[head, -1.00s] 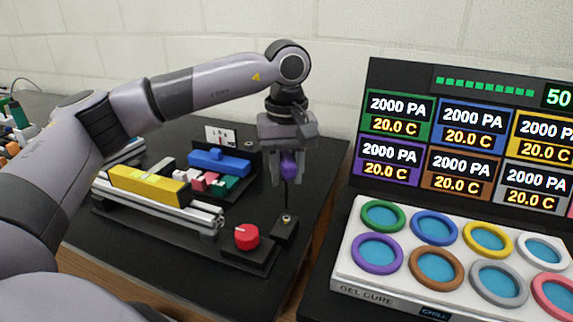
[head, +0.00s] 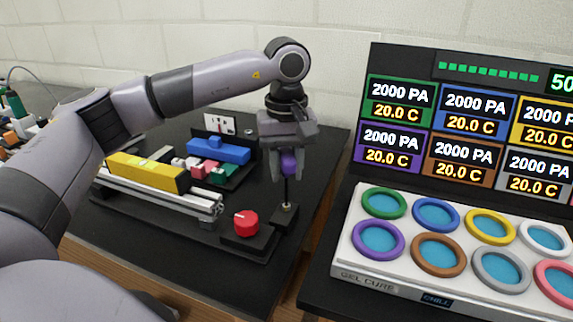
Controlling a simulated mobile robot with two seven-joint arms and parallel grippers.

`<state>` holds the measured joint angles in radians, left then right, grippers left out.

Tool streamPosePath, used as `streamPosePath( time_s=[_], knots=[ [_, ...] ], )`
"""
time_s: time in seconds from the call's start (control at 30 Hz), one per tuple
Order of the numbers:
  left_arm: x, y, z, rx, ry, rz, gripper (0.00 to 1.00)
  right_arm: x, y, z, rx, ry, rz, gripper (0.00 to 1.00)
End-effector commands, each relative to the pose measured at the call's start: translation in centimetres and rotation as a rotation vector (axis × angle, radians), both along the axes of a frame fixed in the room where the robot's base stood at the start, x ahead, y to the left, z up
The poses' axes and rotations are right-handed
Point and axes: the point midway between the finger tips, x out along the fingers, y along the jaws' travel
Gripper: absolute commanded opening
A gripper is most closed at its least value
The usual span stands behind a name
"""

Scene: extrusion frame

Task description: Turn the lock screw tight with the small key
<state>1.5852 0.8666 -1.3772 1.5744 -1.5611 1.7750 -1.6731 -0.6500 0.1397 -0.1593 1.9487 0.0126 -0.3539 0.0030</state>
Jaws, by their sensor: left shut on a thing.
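The small key (head: 288,161) has a purple handle and a thin dark shaft pointing straight down. My left gripper (head: 288,172) is shut on its handle. The shaft's tip is at the brass-coloured lock screw (head: 286,207) on a small black block, beside the red knob (head: 246,223). I cannot tell whether the tip is seated in the screw or just above it. The extrusion frame (head: 160,190), with silver rails and a yellow block (head: 148,172) on it, lies to the left. My right gripper is not in view.
A black tray holds a blue block (head: 218,151) and small pink and green blocks behind the frame. A white card (head: 219,123) stands at the back. A gel cure station (head: 350,263) with coloured rings and a display panel stands on the right, across a gap.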

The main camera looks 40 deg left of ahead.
Motion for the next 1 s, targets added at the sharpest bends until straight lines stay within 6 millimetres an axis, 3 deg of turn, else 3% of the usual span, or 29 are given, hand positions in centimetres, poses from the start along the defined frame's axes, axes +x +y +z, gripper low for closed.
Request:
streamPosePath(
  time_s=[1.0],
  knots=[
    [0.0,-0.03,-0.89,0.0,0.0,-0.001,0.0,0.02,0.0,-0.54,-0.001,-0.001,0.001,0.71]
  ],
)
